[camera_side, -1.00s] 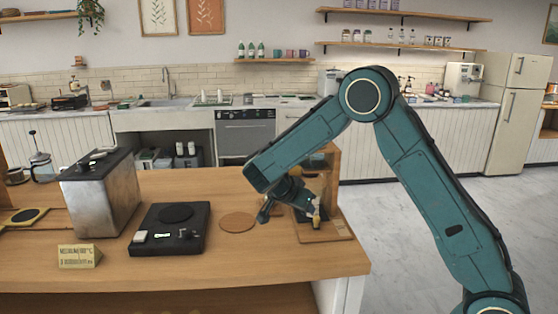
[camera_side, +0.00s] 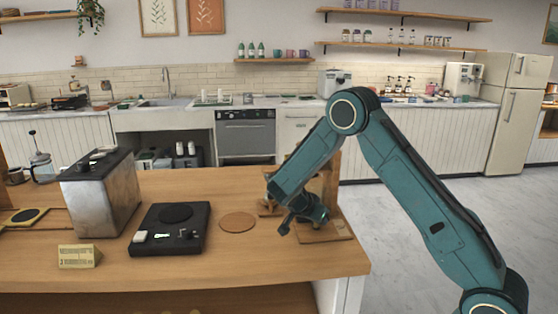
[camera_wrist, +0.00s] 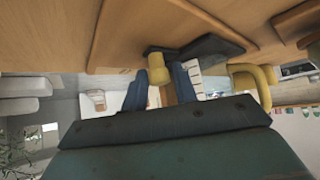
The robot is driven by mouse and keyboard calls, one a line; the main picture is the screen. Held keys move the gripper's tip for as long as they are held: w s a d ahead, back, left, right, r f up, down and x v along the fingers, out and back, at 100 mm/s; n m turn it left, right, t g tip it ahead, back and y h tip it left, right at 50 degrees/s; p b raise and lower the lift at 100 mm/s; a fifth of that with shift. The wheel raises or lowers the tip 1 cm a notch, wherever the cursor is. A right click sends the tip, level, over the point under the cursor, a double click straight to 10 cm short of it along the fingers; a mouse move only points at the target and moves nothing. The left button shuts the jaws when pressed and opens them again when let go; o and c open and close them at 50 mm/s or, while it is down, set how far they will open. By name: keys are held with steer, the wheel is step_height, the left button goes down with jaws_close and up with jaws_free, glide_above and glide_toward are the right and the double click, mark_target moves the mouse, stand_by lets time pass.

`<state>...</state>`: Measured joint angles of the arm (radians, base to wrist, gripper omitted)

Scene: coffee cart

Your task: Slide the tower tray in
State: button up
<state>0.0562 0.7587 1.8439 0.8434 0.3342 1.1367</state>
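The wooden tower (camera_side: 330,182) stands at the right end of the counter on a flat wooden base (camera_side: 325,237). My gripper (camera_side: 285,228) is low in front of it and hides part of it in the side view. In the wrist view, a dark tray-like piece (camera_wrist: 207,49) carries a yellow knob (camera_wrist: 158,68). The two blue fingers of my gripper (camera_wrist: 159,78) are apart, one on each side of the knob. I cannot tell whether they press on it. How far the tray sits inside the tower is hidden.
A round cork mat (camera_side: 238,221) lies left of my gripper. Further left are a black scale-like device (camera_side: 170,230), a metal box (camera_side: 102,195) and a small sign (camera_side: 78,256). A curved yellow piece (camera_wrist: 252,78) shows beside the fingers. The counter's front right is clear.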

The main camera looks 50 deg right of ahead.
jaws_close()
steer(key=shift+w+d, duration=1.35)
jaws_free()
steer(key=shift+w+d, duration=0.1)
steer(key=shift+r, duration=0.1)
